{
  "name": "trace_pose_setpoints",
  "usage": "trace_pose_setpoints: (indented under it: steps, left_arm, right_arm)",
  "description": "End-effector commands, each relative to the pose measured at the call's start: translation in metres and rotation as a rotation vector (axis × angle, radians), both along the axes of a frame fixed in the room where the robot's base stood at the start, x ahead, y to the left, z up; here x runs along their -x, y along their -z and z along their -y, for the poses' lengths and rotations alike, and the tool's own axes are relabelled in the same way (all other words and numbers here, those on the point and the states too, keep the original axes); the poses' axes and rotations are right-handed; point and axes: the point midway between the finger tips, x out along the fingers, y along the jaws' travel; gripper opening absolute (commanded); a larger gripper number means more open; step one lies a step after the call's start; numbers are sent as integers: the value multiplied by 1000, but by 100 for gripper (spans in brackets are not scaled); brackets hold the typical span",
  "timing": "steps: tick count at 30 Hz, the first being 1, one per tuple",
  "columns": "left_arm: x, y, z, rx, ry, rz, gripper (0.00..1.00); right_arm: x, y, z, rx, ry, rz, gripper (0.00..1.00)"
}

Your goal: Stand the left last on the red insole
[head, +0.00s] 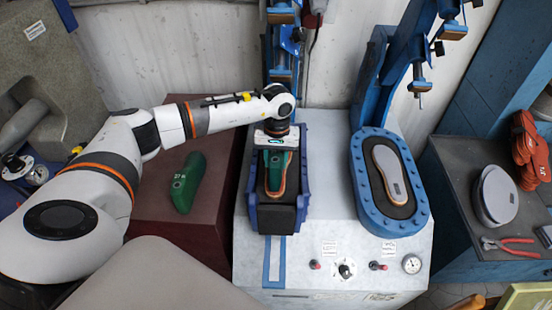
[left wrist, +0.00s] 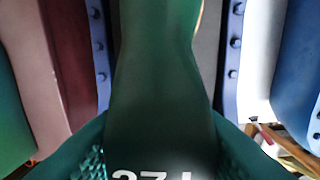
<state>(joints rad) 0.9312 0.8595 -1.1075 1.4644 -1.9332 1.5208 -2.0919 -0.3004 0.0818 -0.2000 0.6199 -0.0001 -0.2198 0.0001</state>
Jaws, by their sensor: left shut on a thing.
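The left last, a green foot form marked "37 L" in the left wrist view (left wrist: 160,110), is in the left blue-framed press bed (head: 257,185). In the head view the green last (head: 276,160) lies lengthwise over a sole-shaped piece with an orange-tan rim (head: 274,194). The last hides most of that piece, so its red top and any contact cannot be made out. My left gripper (head: 276,139) is over the far end of the last, shut on it. My right gripper is not in view.
Another green last (head: 187,183) lies on the dark red block at left. A grey sole (head: 391,172) lies in the right blue press bed (head: 420,209). Blue press arms rise behind both beds. Red pliers (head: 510,244) and a round grey tin (head: 495,195) are at right.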

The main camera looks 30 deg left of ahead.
Motion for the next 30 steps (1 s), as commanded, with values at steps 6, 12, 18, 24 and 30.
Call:
trace_pose_setpoints:
  steps: [6, 12, 18, 24, 30]
  left_arm:
    - [-1, 0, 0, 1, -1, 3, 15]
    - [-1, 2, 0, 1, -1, 3, 15]
    - [-1, 3, 0, 0, 0, 2, 15]
    - [-1, 5, 0, 0, 0, 2, 15]
    - [-1, 5, 0, 0, 0, 2, 61]
  right_arm:
    - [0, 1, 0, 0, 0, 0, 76]
    - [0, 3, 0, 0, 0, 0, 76]
    - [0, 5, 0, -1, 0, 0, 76]
    - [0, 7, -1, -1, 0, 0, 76]
    - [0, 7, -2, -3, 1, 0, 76]
